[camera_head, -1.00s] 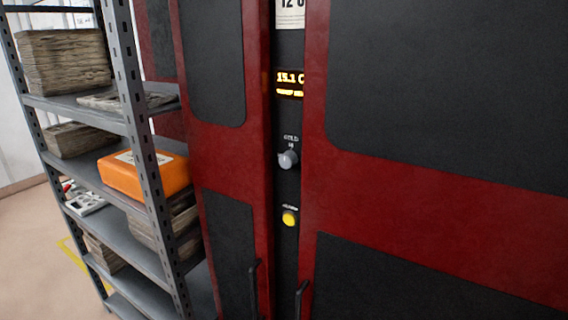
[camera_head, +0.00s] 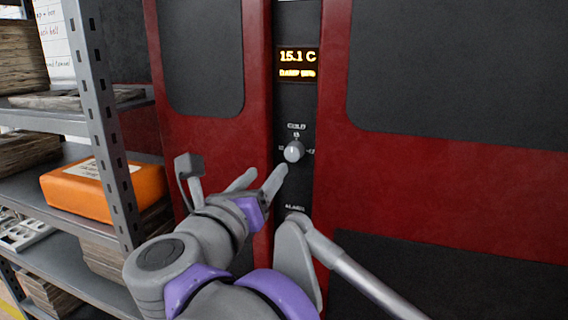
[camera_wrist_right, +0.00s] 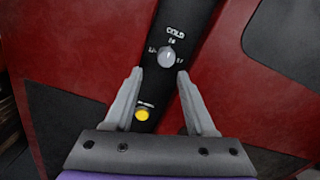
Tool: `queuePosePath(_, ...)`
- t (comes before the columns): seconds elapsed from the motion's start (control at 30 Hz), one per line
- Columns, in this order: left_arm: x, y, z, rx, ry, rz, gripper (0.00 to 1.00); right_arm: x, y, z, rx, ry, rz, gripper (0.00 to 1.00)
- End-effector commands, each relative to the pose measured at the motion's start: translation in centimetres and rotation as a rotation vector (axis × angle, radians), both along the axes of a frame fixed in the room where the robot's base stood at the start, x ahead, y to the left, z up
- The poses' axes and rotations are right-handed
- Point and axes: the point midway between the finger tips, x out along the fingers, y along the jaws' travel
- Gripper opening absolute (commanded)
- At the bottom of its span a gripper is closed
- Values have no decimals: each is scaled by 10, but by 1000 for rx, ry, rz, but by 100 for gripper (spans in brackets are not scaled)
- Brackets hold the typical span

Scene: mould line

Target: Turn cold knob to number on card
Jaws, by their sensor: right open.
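The cold knob (camera_head: 293,151) is a small grey knob on the dark strip between two red-framed door panels. "COLD" is printed above it, with small numbers around it that are too blurred to read surely. The knob also shows in the right wrist view (camera_wrist_right: 168,57), just beyond the fingertips. My right gripper (camera_head: 262,178) is open, its fingers pointing at the strip, below and left of the knob. In the right wrist view its empty fingers (camera_wrist_right: 159,74) stand apart, with the knob between and slightly above their tips. No number card is readable now. My left gripper is not in view.
A lit display (camera_head: 298,64) above the knob reads 15.1 C. A yellow button (camera_wrist_right: 142,114) sits below the knob. A metal shelf rack (camera_head: 104,120) with an orange box (camera_head: 100,190) stands close on the left. The red door's right side is clear.

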Motion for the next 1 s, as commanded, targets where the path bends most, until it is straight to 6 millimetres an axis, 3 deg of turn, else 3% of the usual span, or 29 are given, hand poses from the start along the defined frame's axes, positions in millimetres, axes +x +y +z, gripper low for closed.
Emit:
queuePosePath(0.2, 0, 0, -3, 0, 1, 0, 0, -2, -4, -3, 88, 14, -59, 56)
queuePosePath(0.7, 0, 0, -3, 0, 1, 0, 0, 78, -34, -3, 82, 12, -59, 56)
queuePosePath(1.0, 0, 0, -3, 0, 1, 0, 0, 93, -39, -3, 84, 13, -56, 56)
